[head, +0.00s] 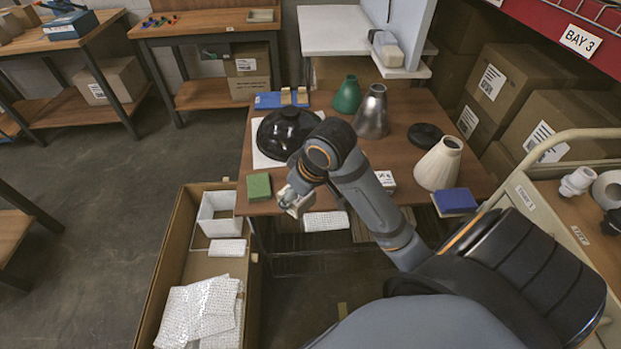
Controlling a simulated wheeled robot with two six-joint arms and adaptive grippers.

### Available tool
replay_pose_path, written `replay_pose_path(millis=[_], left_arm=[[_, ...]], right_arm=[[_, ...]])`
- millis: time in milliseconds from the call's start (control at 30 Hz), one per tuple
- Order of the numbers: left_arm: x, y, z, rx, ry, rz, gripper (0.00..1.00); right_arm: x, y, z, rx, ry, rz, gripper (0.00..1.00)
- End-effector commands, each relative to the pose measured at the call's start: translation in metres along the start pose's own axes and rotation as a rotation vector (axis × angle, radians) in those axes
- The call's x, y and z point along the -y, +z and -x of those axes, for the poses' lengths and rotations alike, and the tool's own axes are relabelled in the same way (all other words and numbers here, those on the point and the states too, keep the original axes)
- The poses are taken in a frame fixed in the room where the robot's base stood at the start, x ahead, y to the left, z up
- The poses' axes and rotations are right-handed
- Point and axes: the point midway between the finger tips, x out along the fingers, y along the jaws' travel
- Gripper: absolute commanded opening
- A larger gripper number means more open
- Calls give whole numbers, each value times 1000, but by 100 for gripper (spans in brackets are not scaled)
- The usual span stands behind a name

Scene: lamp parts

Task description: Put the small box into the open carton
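The open carton (172,255) is a long brown box on the floor left of the wooden table. It holds a white open-topped box (207,228) at its far end and white patterned wrapping (205,310) at its near end. A small white box with dark marks (386,180) sits on the table, partly hidden behind my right arm. A green block (259,187) lies at the table's front left corner. I cannot tell which is the small box meant. My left gripper is out of view.
The table (400,110) holds a black dome (286,133), green (347,95), metal (372,112) and cream (439,165) cone shades, and a blue block (454,202). A white patterned bundle (326,221) shows below the table's edge. Clear floor (90,240) lies left of the carton.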

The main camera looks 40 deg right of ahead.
Motion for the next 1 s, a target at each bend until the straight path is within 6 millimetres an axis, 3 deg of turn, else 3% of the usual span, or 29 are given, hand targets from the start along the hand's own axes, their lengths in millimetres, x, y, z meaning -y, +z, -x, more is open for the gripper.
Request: replay_pose_path(millis=[133,267,400,600,1000], left_arm=[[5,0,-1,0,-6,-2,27],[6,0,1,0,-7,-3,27],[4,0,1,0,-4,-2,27],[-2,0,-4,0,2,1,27],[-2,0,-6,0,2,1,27]], right_arm=[[-14,-4,-9,3,9,1,28],[-44,-16,-29,5,10,-6,28],[-77,-31,-55,3,5,-10,28],[-104,-32,-100,1,1,-9,28],[-118,-33,-125,0,1,-8,28]])
